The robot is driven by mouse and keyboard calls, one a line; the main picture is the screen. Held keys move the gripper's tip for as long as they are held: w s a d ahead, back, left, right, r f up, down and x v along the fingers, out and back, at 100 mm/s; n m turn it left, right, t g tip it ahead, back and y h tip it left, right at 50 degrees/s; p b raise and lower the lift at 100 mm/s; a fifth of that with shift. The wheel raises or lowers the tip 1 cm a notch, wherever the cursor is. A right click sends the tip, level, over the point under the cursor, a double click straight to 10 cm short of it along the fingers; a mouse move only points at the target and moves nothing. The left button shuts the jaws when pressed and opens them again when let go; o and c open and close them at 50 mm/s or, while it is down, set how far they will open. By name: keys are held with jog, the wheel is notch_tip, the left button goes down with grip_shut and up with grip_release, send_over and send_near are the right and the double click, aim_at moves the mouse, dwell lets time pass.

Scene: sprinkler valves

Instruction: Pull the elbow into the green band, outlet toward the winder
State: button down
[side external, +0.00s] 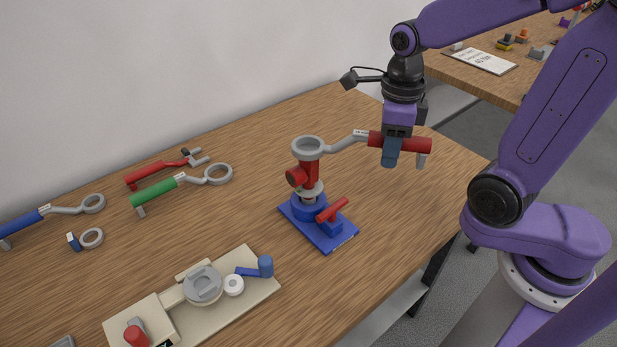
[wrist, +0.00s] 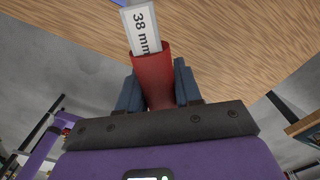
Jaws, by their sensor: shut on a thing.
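The red elbow (side external: 309,174) stands upright on a blue valve base (side external: 318,226), its round outlet (side external: 296,178) facing left and toward the camera. My gripper (side external: 390,160) is shut on the red handle of a wrench (side external: 420,145), to the right of the elbow. The wrench's grey ring (side external: 308,145) is at the elbow's top and appears to sit around it. The wrist view shows the red handle (wrist: 153,78) between both fingers, with a "38 mm" label (wrist: 141,28). I cannot make out a green band on the base. The beige unit with a crank (side external: 250,292), possibly the winder, lies front left.
A green wrench (side external: 155,193), another red wrench (side external: 145,175) and a blue wrench (side external: 22,222) lie on the left. A small grey ring with a blue tab (side external: 91,238) lies nearby. A red lever (side external: 332,209) sticks up from the base. The table right of the base is clear.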

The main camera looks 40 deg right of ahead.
jog(key=c, duration=1.5)
grip_release()
grip_shut()
jog(key=shift+r, duration=2.55)
jog(key=shift+f, duration=0.1)
